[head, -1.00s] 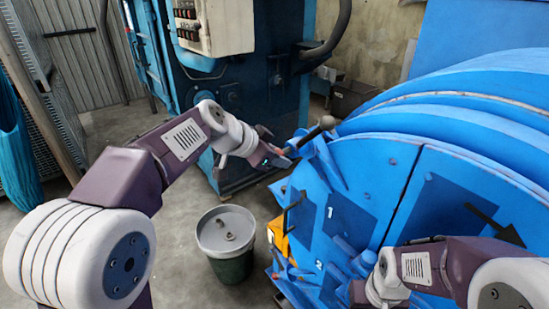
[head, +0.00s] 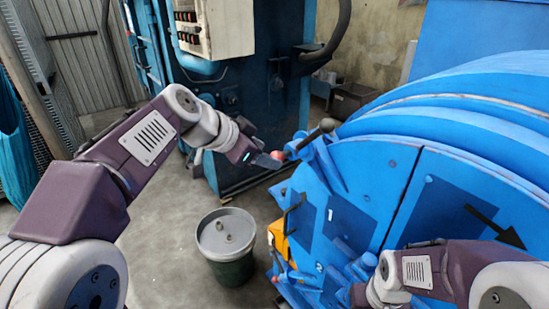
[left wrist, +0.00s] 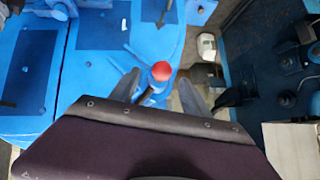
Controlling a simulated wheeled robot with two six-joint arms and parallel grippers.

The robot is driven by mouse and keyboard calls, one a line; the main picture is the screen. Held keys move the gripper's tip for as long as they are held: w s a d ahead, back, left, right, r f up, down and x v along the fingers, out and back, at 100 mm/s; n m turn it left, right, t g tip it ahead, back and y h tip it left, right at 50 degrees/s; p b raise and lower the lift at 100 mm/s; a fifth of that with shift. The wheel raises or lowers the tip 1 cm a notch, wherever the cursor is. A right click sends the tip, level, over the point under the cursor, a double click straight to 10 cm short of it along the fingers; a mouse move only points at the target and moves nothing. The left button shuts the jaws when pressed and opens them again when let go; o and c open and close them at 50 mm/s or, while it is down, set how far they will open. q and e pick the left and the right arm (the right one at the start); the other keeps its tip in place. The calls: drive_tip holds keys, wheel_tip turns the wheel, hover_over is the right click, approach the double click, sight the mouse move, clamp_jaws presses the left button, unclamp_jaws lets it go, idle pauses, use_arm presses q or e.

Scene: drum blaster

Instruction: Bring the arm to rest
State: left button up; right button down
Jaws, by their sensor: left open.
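My left arm reaches in from the left in the head view. Its gripper (head: 266,160) is open and empty, just left of a red-knobbed lever (head: 277,155) on the big blue drum machine (head: 400,190). In the left wrist view, the red knob (left wrist: 161,70) shows between the two spread fingers (left wrist: 160,90), beyond them. The fingers do not appear closed on it. My right arm (head: 450,268) is bent low in front of the drum; its gripper body (head: 358,296) shows only in part and its fingers cannot be made out.
A dark bucket with a grey lid (head: 226,235) stands on the floor below my left arm. A blue cabinet with a control box (head: 215,28) stands behind. An orange part (head: 278,240) sits at the drum's left edge. Concrete floor is clear around the bucket.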

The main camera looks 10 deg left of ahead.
use_arm(q)
drive_tip(key=shift+v, duration=1.15)
drive_tip(key=s+a+f+n+g+y+p, duration=0.1)
drive_tip(key=s+a+f+n+g+y, duration=0.1)
drive_tip(key=s+f, duration=0.4)
drive_tip(key=s+a+f+n+g+y+p, duration=0.1)
drive_tip(key=s+f+n, duration=0.4)
drive_tip(key=f, duration=0.8)
drive_tip(key=s+a+f+n+g+y+p, duration=0.1)
drive_tip(key=s+a+f, duration=0.4)
drive_tip(key=f, duration=0.5)
drive_tip(key=s+n+g+y, duration=0.1)
drive_tip(key=s+n+g, duration=0.1)
drive_tip(key=shift+a+f+n+g+y, duration=0.2)
drive_tip(key=shift+a+n+g+y, duration=0.1)
drive_tip(key=shift+n, duration=0.1)
